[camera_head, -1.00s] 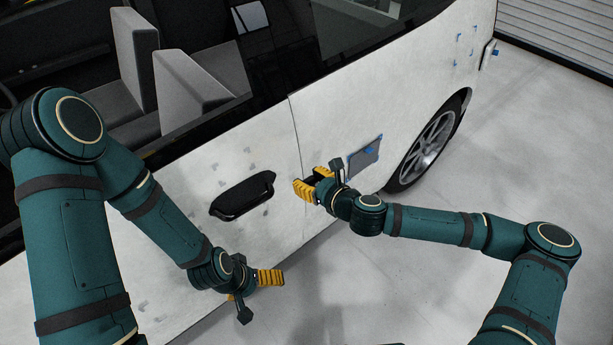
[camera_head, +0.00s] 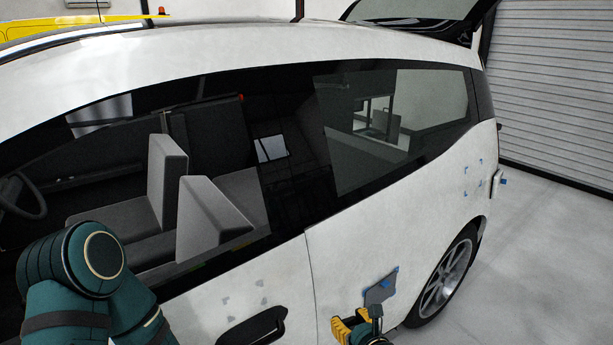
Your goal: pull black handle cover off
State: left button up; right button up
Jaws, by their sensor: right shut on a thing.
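The black door handle (camera_head: 255,328) shows at the bottom edge, on the white car door. Its lower part is cut off by the frame. My right gripper (camera_head: 350,327), with yellow fingers, is at the bottom, to the right of the handle and apart from it. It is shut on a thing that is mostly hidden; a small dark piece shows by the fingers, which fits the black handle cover. My left gripper is below the frame; only my left upper arm shows at the lower left.
The white car (camera_head: 400,235) fills most of the view. A grey panel with blue tape (camera_head: 380,289) is on its side near my right gripper. The rear wheel (camera_head: 446,278) stands beyond it. The grey floor (camera_head: 540,280) at right is clear.

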jog(key=s+d+m+t+h, duration=0.1)
jog(key=s+d+m+h, duration=0.1)
jog(key=d+m+h, duration=0.2)
jog(key=d+h, duration=0.1)
jog(key=d, duration=0.2)
jog(key=shift+d+r, duration=0.3)
jog(key=shift+r, duration=0.1)
